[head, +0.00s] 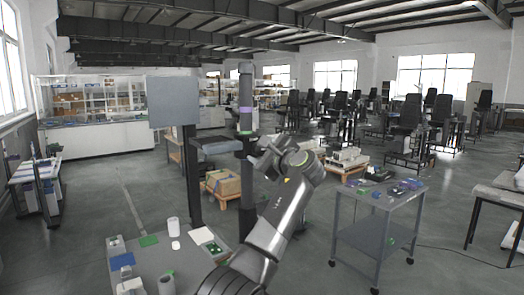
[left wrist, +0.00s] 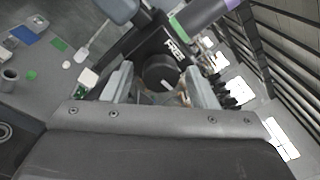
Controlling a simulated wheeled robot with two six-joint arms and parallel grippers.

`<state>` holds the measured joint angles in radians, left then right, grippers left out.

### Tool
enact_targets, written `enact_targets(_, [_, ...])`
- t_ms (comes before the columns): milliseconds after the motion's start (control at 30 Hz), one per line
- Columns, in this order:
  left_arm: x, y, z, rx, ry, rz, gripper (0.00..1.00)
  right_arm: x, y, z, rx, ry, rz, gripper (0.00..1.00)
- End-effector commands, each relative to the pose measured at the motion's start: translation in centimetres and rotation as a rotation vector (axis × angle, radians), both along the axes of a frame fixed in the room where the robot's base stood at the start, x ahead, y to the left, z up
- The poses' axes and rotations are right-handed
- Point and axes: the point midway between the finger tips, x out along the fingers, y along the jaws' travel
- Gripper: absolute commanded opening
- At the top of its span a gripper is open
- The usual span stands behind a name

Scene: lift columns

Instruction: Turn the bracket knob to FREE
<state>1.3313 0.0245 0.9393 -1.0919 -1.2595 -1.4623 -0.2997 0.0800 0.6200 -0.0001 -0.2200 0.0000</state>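The dark round bracket knob (left wrist: 160,72) is in the left wrist view, with a short pale mark on its face pointing toward the lower right. White lettering, seemingly FREE, is on the black bracket (left wrist: 150,42) above the knob. My left gripper (left wrist: 160,88) is open, one finger on each side of the knob; whether either finger touches it I cannot tell. In the head view, my left gripper (head: 262,152) is at the bracket on the dark column (head: 246,88), and the knob is hidden. My right gripper is not in view.
A grey panel (head: 173,101) stands on a post left of the column. A bench with cups and small blue and green items (head: 190,265) is at the lower left. A grey cart (head: 362,208) stands to the right. Open floor (head: 110,195) lies at the left.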

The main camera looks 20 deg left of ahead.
Motion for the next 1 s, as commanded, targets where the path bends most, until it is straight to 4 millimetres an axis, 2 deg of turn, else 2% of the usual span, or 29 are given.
enact_targets(33, [0.0,0.0,0.0,0.000,0.000,0.000,0.45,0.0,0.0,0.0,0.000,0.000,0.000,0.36])
enact_targets(300, [0.0,0.0,0.0,0.000,0.000,0.000,0.11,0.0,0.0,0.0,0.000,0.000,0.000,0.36])
enact_targets(667, [0.0,0.0,-0.2,-0.039,-0.050,0.001,0.11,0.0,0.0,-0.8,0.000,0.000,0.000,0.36])
enact_targets(1000, [0.0,0.0,-0.4,-0.193,-0.251,0.001,0.11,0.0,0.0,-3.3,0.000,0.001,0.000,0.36])
